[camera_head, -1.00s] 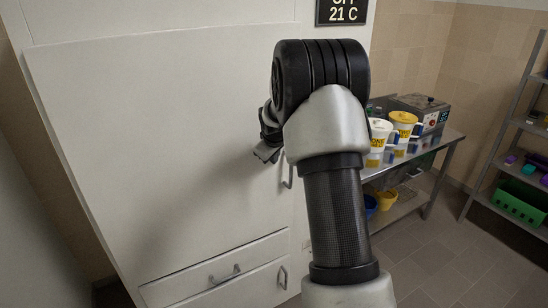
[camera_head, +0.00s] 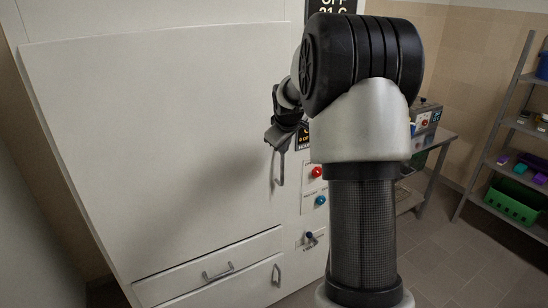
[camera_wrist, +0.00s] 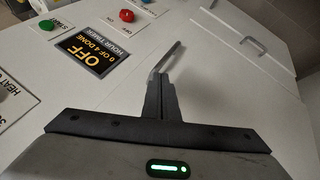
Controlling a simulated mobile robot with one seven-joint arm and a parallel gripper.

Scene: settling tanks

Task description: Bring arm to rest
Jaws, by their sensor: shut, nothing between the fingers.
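My gripper (camera_head: 279,137) is shut and empty in the head view, in front of the white cabinet door (camera_head: 150,140) near its right edge. My own arm covers the middle right of that view. In the wrist view the shut fingers (camera_wrist: 161,85) point at the cabinet front. A metal door handle (camera_wrist: 168,58) shows just beyond the fingertips; I cannot tell whether they touch. In the head view the handle (camera_head: 279,170) hangs just below the gripper.
The cabinet has a red button (camera_head: 317,172), a blue button (camera_head: 320,200) and two drawers (camera_head: 215,262) below. A metal table (camera_head: 440,138) and a shelf with a green crate (camera_head: 514,201) stand at the right. Floor between them is clear.

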